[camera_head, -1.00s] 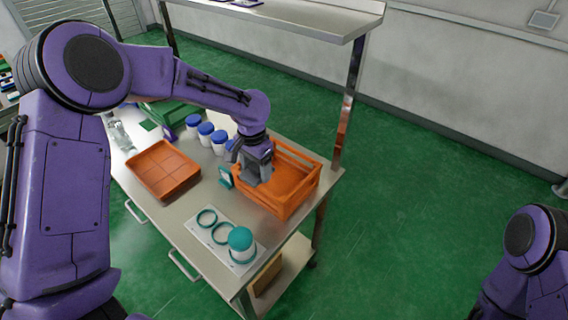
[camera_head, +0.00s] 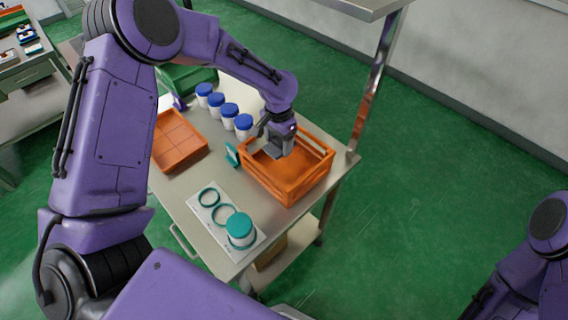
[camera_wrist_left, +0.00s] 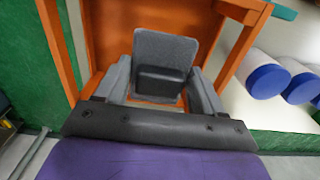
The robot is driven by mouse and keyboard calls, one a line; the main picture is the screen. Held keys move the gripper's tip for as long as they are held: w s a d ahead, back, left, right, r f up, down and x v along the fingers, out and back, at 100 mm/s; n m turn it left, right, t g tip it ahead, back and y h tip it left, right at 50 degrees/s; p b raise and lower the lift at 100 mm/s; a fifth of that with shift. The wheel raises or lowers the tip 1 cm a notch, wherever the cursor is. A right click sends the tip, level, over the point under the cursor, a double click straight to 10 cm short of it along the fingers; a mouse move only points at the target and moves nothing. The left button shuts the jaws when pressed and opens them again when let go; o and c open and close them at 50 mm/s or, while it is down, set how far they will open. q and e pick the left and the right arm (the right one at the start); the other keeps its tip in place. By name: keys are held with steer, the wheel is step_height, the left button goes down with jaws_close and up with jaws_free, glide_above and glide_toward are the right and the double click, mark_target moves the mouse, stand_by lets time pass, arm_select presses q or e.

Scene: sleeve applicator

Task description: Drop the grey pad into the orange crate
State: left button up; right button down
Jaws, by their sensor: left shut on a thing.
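My left gripper (camera_head: 280,150) is over the orange crate (camera_head: 290,188), at its back left part in the head view. In the left wrist view, the gripper (camera_wrist_left: 160,92) is shut on the grey pad (camera_wrist_left: 165,50), which sits between its two grey fingers. The crate's orange slats (camera_wrist_left: 60,50) show around and beyond the pad there. In the head view the pad is hard to tell from the grey fingers. I cannot tell how far the pad is above the crate floor. My right arm shows at the lower right of the head view, its gripper out of frame.
Several white jars with blue lids (camera_head: 229,111) stand behind the crate. An orange divided tray (camera_head: 178,145) is at left. A white board (camera_head: 213,217) with teal rings and a teal-lidded jar (camera_head: 240,229) lies in front. A small teal item (camera_head: 232,155) stands beside the crate.

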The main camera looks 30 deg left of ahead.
arm_select(q)
steer(key=shift+w+f, duration=0.4)
steer(key=shift+w, duration=0.3)
steer(key=o, duration=0.7)
steer(key=shift+s+d+r, duration=0.1)
steer(key=o, duration=0.3)
steer(key=shift+s+r, duration=0.15)
steer(key=shift+s, duration=0.15)
steer(key=shift+s+r, duration=0.1)
steer(key=shift+s, duration=0.1)
steer(key=shift+w, duration=0.1)
steer(key=shift+w+r, duration=0.1)
steer(key=shift+w, duration=0.1)
steer(key=r, duration=0.3)
steer(key=r+b, duration=0.1)
steer(key=r, duration=0.2)
steer(key=r+b, duration=0.1)
steer(key=r, duration=0.2)
steer(key=shift+s, duration=0.35)
steer(key=shift+w+r, duration=0.1)
steer(key=shift+r, duration=0.55)
arm_select(e)
steer(key=f, duration=0.2)
steer(key=shift+w+f, duration=0.3)
steer(key=shift+f, duration=0.05)
